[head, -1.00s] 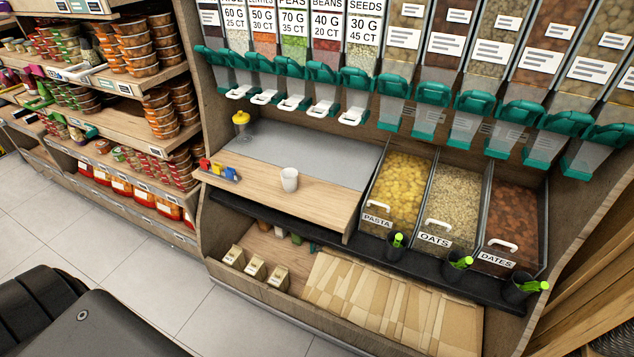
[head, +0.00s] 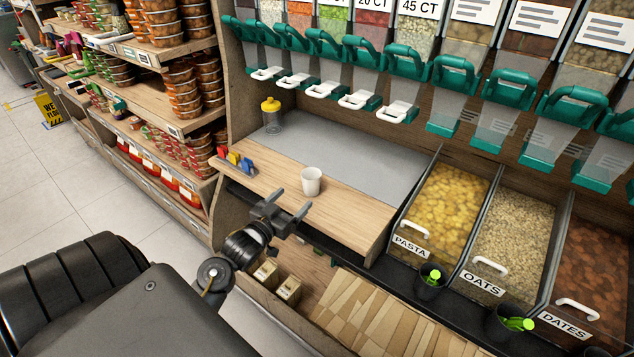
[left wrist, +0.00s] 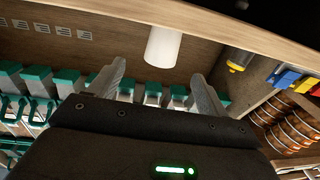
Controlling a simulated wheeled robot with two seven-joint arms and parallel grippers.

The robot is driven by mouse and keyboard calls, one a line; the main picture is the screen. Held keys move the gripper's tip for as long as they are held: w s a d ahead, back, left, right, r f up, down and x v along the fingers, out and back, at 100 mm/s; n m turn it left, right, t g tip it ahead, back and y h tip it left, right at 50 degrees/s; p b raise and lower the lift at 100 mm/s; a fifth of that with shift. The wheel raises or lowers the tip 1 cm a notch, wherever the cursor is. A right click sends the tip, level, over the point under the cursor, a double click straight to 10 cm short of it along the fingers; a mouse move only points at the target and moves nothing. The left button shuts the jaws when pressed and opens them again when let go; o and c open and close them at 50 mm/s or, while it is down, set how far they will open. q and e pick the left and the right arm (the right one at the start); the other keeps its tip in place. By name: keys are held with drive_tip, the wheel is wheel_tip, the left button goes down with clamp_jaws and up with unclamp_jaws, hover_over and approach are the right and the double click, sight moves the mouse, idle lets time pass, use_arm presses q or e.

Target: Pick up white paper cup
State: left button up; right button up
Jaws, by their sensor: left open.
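The white paper cup (head: 311,181) stands upright on the light wooden counter, near its front edge. It also shows in the left wrist view (left wrist: 163,47), beyond the fingertips and between their lines. My left gripper (head: 289,205) is open and empty, just in front of the counter's edge and a little to the left of and nearer than the cup. In the left wrist view its two fingers (left wrist: 157,78) are spread apart, and the cup is not between them. My right gripper shows in neither view.
A jar with a yellow lid (head: 271,115) stands at the counter's back left. Red, yellow and blue clips (head: 236,161) lie at its left edge. Bins of pasta (head: 443,209) and oats (head: 512,245) are to the right. Teal dispensers (head: 398,75) hang above the counter (head: 345,203).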

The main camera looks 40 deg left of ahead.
sight(306, 183)
use_arm(q)
drive_tip(key=w, duration=0.5)
drive_tip(key=shift+w+a+r, duration=0.1)
drive_tip(key=shift+w+a, duration=0.25)
drive_tip(key=shift+a, duration=0.05)
drive_tip(key=shift+w+r, duration=0.15)
drive_tip(key=shift+w, duration=0.3)
drive_tip(key=w, duration=0.4)
drive_tip(key=shift+w+a, duration=0.2)
drive_tip(key=shift+a, duration=0.1)
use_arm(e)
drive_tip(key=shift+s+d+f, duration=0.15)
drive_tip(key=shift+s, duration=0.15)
use_arm(q)
drive_tip(key=c, duration=1)
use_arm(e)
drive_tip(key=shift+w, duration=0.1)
use_arm(q)
drive_tip(key=shift+c, duration=0.2)
